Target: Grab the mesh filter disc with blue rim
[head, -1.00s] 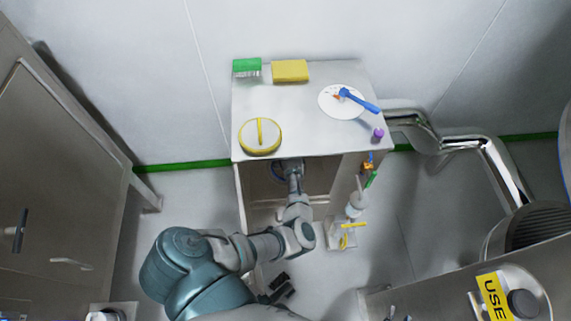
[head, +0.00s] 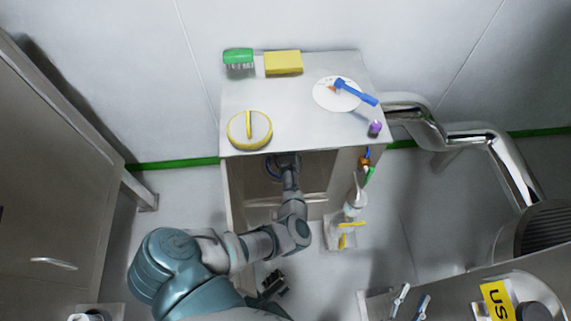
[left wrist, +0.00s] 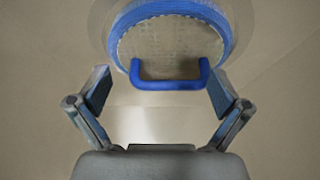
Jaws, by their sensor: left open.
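The mesh filter disc (left wrist: 170,42) with a blue rim is at the top of the left wrist view, partly cut off by the frame edge. Its blue U-shaped handle (left wrist: 167,85) points toward my left gripper (left wrist: 159,88). That gripper is open, with one finger on each side of the handle and a gap to each. The arm and cabinet top hide most of the disc. My right gripper (head: 273,285) is a small dark shape low in the head view.
On the cabinet top (head: 300,115) are a green brush (head: 238,56), yellow sponge (head: 283,62), yellow-rimmed round lid (head: 249,128), white plate with a blue tool (head: 336,94), and purple item (head: 375,127). A spray bottle (head: 354,202) hangs at the right side. Metal pipes stand right.

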